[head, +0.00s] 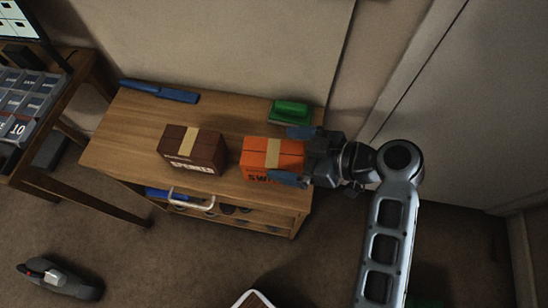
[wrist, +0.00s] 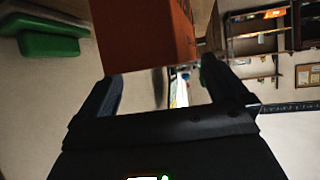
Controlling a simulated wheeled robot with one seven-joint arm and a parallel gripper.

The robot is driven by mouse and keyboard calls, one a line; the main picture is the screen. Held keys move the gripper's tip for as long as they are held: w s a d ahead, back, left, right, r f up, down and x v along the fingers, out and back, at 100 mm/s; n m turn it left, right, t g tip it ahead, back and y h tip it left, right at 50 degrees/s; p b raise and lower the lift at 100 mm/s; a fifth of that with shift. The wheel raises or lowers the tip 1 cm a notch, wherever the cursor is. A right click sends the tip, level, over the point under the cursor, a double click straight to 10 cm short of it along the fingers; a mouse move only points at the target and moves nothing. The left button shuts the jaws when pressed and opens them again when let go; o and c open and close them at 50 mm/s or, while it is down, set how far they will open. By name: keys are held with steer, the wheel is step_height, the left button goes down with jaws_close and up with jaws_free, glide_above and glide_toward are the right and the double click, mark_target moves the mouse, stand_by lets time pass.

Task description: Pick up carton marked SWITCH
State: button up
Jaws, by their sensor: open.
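The orange carton (head: 262,152) with a tan tape strip stands at the right end of the wooden bench. Its front shows "SW"; the rest of the word is hidden behind a blue finger. My gripper (head: 280,155) reaches in from the right, open, with one finger along the carton's far side and one along its near front side. In the wrist view the orange carton (wrist: 145,35) fills the top middle, just beyond and between the open fingertips (wrist: 160,72). I cannot tell whether either finger touches it.
A brown carton (head: 178,144) with pale lettering stands left of the orange one. A green object (head: 290,112) lies behind it, and a blue object (head: 160,92) lies at the back left. A wall is close behind the bench. A desk (head: 65,95) stands left.

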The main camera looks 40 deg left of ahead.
steer(key=shift+x, duration=0.9)
steer(key=c, duration=1.3)
